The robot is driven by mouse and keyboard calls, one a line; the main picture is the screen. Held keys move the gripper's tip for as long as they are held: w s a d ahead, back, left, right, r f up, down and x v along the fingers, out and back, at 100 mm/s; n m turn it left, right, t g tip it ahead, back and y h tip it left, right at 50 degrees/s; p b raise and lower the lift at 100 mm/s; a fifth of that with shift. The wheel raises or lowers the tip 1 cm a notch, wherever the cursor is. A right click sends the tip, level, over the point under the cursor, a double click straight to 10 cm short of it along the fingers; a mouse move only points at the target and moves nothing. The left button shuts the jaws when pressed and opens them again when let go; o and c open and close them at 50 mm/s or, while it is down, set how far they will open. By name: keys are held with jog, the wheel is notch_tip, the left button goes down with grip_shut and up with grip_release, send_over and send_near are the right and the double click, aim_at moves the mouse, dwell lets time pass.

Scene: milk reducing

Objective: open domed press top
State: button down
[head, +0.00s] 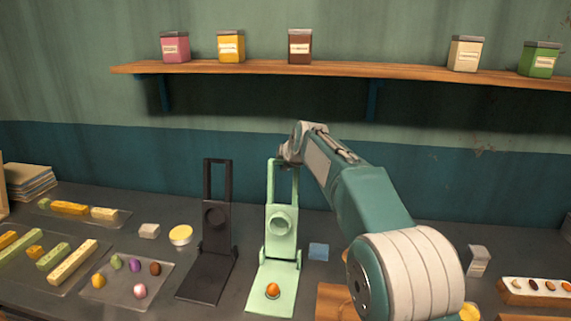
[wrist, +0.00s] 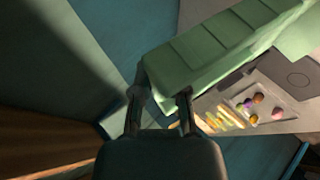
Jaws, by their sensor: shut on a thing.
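The mint green press (head: 282,243) stands open on the counter, its top upright on the hinge with a round dome form in its face. An orange-brown rounded piece (head: 272,290) lies on its flat base. My gripper (head: 288,158) is at the upper end of the raised top, partly hidden by my wrist in the head view. In the wrist view, my gripper's two fingers (wrist: 161,98) are shut on the green top's handle end (wrist: 205,55). A black press (head: 216,220) stands to the left, its top also upright.
Left of the presses are clear trays (head: 130,292) with colored pieces, a yellow disc (head: 181,235) and a pale block (head: 149,231). A blue block (head: 319,251) lies just right of the green press. A wooden shelf (head: 340,72) with several jars hangs above.

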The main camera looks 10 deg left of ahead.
jog(key=c, duration=0.6)
grip_release()
jog(key=shift+a, duration=0.1)
jog(key=shift+c, duration=0.2)
jog(key=v, duration=1.1)
jog(key=shift+s+r, duration=0.2)
jog(key=shift+s, duration=0.15)
